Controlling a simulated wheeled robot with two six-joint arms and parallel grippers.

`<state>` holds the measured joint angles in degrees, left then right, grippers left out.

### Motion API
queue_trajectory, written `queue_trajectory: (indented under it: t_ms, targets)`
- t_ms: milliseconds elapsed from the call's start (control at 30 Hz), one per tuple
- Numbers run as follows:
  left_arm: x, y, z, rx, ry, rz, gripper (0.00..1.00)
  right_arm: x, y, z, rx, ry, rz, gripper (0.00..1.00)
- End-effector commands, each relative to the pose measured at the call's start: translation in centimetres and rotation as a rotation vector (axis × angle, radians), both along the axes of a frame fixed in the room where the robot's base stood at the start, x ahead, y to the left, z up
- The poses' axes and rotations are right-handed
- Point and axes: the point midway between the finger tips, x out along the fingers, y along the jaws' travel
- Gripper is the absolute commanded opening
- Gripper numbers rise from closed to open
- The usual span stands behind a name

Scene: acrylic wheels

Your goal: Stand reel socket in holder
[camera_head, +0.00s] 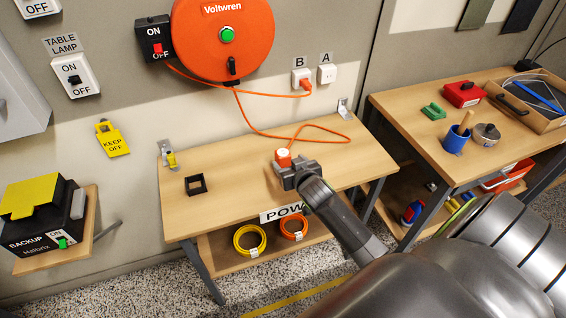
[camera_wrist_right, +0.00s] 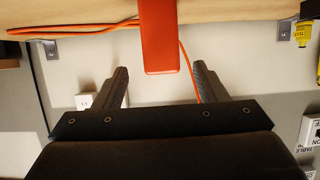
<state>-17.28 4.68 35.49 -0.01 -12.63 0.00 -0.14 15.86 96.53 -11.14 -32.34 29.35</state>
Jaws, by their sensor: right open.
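The reel socket (camera_head: 283,157), an orange block with a pale round face on top, shows at my right gripper (camera_head: 287,172), over the middle of the wooden table. In the wrist view, the orange block (camera_wrist_right: 160,38) reaches down between the two fingers of my right gripper (camera_wrist_right: 160,70). The fingers are spread, with a gap on each side of it. I cannot tell whether the socket rests on the table. The holder (camera_head: 195,185), a small black square frame, stands empty on the table's left part. My left gripper is not in view.
An orange cable (camera_head: 270,135) loops from the wall reel (camera_head: 222,40) across the table's back; its plug (camera_head: 306,85) is in outlet B. Metal brackets (camera_head: 343,108) stand at the back corners. The tabletop (camera_head: 235,170) between holder and socket is clear.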

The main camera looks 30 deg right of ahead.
Motion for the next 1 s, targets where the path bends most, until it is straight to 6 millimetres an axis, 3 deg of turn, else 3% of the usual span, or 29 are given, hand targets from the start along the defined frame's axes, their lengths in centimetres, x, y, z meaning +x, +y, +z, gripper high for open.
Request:
queue_trajectory:
  t_ms: [267, 633, 1000]
  targets:
    - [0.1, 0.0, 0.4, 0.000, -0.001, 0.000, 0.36, 1.2, -0.3, -0.2, -0.001, 0.000, 0.000, 0.65]
    - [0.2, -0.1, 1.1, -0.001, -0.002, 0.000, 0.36, 4.9, -1.0, -1.3, -0.001, -0.001, 0.000, 0.65]
    - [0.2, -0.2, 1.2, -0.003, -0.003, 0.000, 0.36, 5.5, -1.2, -1.6, 0.000, -0.001, 0.001, 0.65]
